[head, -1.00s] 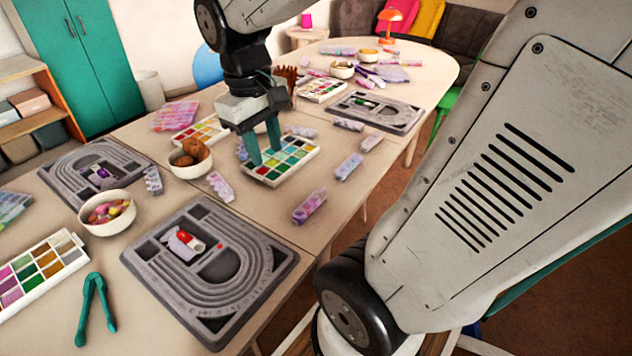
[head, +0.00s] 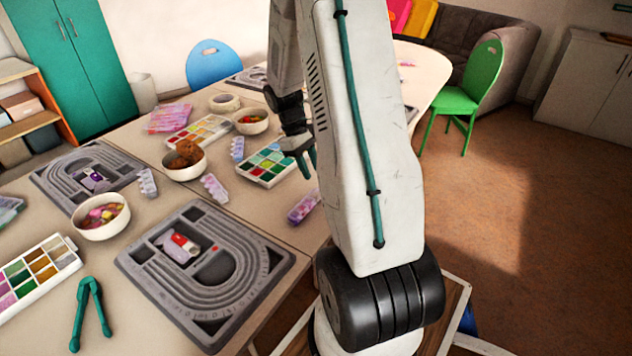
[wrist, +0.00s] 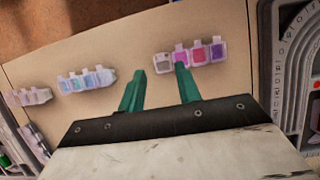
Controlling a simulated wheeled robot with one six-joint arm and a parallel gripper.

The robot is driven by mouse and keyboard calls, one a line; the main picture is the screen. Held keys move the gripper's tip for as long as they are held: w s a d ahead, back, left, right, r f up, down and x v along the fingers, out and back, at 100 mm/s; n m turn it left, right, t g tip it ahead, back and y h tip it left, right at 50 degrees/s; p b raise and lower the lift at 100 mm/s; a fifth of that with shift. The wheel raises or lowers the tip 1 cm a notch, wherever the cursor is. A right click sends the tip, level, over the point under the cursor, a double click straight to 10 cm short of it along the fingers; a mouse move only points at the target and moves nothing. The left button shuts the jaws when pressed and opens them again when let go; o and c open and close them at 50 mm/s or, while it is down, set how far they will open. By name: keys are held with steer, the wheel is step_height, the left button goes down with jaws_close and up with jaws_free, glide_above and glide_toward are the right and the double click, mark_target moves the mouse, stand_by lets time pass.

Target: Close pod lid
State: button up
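A pod strip (wrist: 190,53) with pink and purple compartments lies on the table in the wrist view. Its leftmost pod looks pale and greyish, unlike the others; I cannot tell clearly which lids are up. It seems to be the purple strip (head: 305,207) near the table's edge in the head view. My gripper (wrist: 159,80) is open and empty, its teal fingers apart. The right fingertip appears near the strip's left end, apparently above the table. In the head view my gripper (head: 307,164) is partly hidden by my arm.
Two more strips, one bluish (wrist: 87,80) and one pale (wrist: 30,97), lie to the left in the wrist view. A grey bead board (head: 250,298), a colour palette (head: 266,165) and bowls (head: 102,214) stand on the table. Floor lies beyond the table's edge.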

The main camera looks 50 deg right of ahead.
mark_target(314, 191)
steer(key=x, duration=0.5)
steer(key=shift+f, duration=0.15)
steer(key=c, duration=0.7)
